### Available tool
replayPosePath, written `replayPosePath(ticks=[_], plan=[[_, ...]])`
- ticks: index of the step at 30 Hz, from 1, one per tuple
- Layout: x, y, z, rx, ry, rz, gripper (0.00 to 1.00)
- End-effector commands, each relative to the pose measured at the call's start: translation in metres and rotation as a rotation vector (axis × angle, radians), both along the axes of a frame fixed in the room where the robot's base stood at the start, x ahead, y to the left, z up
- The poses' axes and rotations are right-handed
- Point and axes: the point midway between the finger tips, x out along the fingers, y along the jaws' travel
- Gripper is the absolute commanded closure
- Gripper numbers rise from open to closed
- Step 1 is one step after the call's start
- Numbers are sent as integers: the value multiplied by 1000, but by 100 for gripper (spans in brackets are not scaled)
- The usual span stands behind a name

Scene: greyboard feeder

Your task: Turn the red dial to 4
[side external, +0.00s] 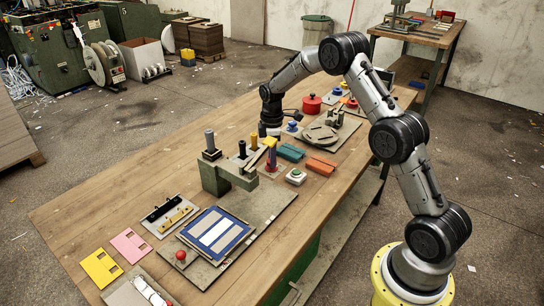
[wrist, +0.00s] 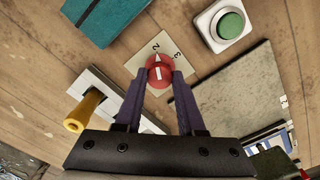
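The red dial (wrist: 160,73) sits on a small beige plate (wrist: 137,66) in the wrist view. Its white pointer points up in the picture, close to the printed 2. A 3 shows to the right of it; other numbers are hidden. My gripper (wrist: 160,77) has its two purple fingers on opposite sides of the dial. The gap between them matches the dial's width, and they look shut on it. In the side view, my gripper (side external: 271,164) reaches down to the dial, which is mostly hidden there.
A yellow-handled slider (wrist: 83,110) stands close on the left. A green button (wrist: 231,25) and teal box (wrist: 105,18) lie beyond the dial. A grey-green board (wrist: 240,88) lies to the right. In the side view, an orange box (side external: 321,165) lies nearby.

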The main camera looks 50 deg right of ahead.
Motion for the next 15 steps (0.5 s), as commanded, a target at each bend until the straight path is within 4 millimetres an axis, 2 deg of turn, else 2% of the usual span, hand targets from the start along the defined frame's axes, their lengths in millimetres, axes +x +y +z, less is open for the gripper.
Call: replayPosePath(ticks=[1, 3, 15], plan=[[0, 0, 0, 0, 0, 0, 87], [0, 0, 0, 0, 0, 0, 100], [0, 0, 1, 0, 0, -39, 100]])
